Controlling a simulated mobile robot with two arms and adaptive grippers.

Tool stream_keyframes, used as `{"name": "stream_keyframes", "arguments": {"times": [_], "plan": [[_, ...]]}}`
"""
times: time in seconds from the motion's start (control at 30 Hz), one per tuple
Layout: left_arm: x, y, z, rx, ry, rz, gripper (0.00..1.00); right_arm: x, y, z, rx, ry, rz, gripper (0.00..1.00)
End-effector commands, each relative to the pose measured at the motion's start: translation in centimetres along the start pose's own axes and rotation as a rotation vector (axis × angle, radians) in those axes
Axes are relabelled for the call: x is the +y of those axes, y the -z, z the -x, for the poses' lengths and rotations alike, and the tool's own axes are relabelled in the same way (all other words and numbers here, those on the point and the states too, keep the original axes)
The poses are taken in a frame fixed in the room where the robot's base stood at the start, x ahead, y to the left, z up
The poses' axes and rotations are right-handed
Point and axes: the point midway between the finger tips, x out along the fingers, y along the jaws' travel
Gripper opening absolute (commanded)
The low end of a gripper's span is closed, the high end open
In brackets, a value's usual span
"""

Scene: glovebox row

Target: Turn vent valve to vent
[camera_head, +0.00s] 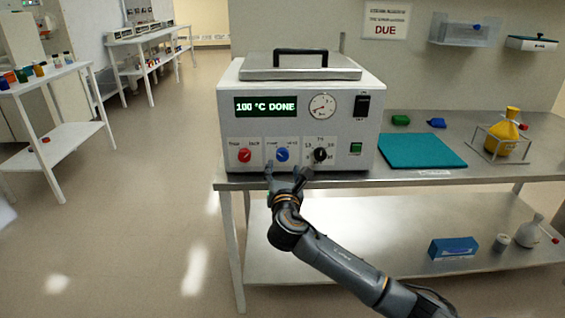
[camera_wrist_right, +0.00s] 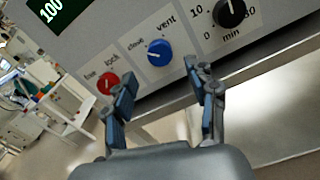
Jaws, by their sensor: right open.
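The vent valve is a blue knob (camera_head: 282,154) on the front of a white autoclave (camera_head: 228,115), between a red knob and a black dial. In the right wrist view the blue knob (camera_wrist_right: 158,52) sits under the labels "close" and "vent", and its white mark points left, toward "close". My right gripper (camera_head: 285,172) is open just below and in front of the blue knob. In the wrist view its fingers (camera_wrist_right: 165,88) are spread with the knob beyond the gap, not touching it. My left gripper is not in view.
The red knob (camera_head: 244,155) and black timer dial (camera_head: 320,155) flank the blue one closely. The display (camera_head: 265,106) reads "100 °C DONE". The steel bench (camera_head: 400,176) has its front edge just below the knobs. A teal mat (camera_head: 422,151) lies to the right.

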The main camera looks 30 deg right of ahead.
Motion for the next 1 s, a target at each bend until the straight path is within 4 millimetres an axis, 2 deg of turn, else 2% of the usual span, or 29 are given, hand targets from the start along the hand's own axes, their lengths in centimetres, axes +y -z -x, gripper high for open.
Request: {"name": "stream_keyframes", "arguments": {"times": [0.1, 0.3, 0.5, 0.73, 0.77, 1.0], "plan": [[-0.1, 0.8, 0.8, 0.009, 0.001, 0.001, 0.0, 0.0, 0.1, -2.5, -0.001, 0.002, -0.002, 0.57], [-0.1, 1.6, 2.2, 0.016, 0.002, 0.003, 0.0, 0.0, 0.1, -5.3, 0.001, 0.001, -0.002, 0.57], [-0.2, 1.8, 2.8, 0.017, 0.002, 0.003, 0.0, 0.0, 0.1, -6.3, 0.002, -0.001, -0.003, 0.57], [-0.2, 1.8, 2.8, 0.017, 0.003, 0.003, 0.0, 0.0, 0.1, -6.3, 0.002, -0.001, -0.002, 0.57], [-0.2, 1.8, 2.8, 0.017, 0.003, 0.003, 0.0, 0.0, 0.1, -6.3, 0.002, -0.001, -0.002, 0.53], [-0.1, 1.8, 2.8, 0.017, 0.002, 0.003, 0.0, 0.0, 0.1, -6.3, 0.002, -0.001, -0.002, 0.04]]}}
